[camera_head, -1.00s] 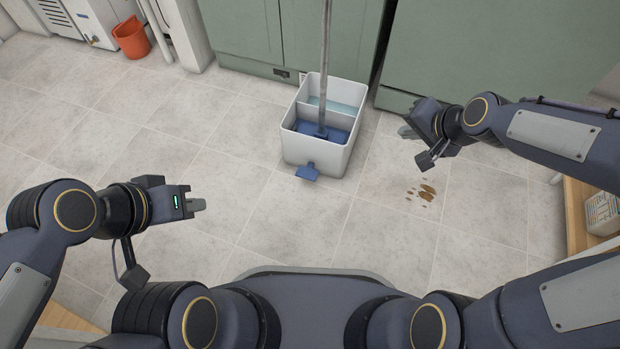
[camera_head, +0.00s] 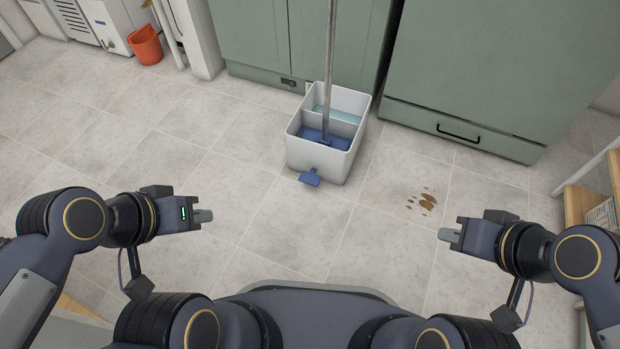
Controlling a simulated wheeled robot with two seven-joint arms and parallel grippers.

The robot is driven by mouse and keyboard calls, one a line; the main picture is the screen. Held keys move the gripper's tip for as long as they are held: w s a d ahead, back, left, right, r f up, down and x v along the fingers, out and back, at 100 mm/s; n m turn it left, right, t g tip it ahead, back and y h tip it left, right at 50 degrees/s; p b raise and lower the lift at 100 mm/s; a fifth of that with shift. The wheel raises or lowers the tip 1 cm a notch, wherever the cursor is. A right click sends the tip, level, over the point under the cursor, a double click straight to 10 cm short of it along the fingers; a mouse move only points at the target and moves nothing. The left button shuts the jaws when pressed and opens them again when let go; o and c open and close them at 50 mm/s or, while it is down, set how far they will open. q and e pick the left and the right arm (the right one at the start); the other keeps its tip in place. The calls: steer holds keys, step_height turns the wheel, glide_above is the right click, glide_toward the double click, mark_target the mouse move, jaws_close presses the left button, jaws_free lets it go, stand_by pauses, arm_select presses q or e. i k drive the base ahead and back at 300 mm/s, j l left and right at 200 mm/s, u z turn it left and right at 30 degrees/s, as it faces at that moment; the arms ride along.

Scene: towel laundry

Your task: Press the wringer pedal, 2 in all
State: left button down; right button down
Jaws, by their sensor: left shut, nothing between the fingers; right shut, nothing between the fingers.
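The wringer pedal (camera_head: 310,177) is a small blue plate on the near side of a white mop bucket (camera_head: 298,151). The bucket stands on the floor at the centre and has two compartments, the back one with pale blue water (camera_head: 338,114). A mop (camera_head: 328,70) stands upright with its head in the front blue compartment (camera_head: 342,141). My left gripper (camera_head: 205,216) is shut and empty, left of and nearer than the pedal. My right gripper (camera_head: 447,235) is shut and empty, right of and nearer than the pedal. Neither touches it.
Brown stains (camera_head: 425,201) lie on the tiled floor right of the bucket. Green cabinets (camera_head: 470,70) stand behind it. An orange bucket (camera_head: 146,45) is at the back left, and a wooden shelf (camera_head: 588,203) at the right. The floor around the pedal is clear.

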mark_target(310, 177)
steer(key=i+l+u, duration=0.15)
steer(key=l, duration=0.3)
steer(key=i+l+u, duration=0.15)
steer(key=l, duration=0.35)
steer(key=i+l+u, duration=0.15)
steer(key=l, duration=0.35)
steer(key=i+l+u, duration=0.15)
steer(key=l, duration=0.35)
steer(key=i+l+u, duration=0.15)
steer(key=l, duration=0.35)
steer(key=k, duration=0.05)
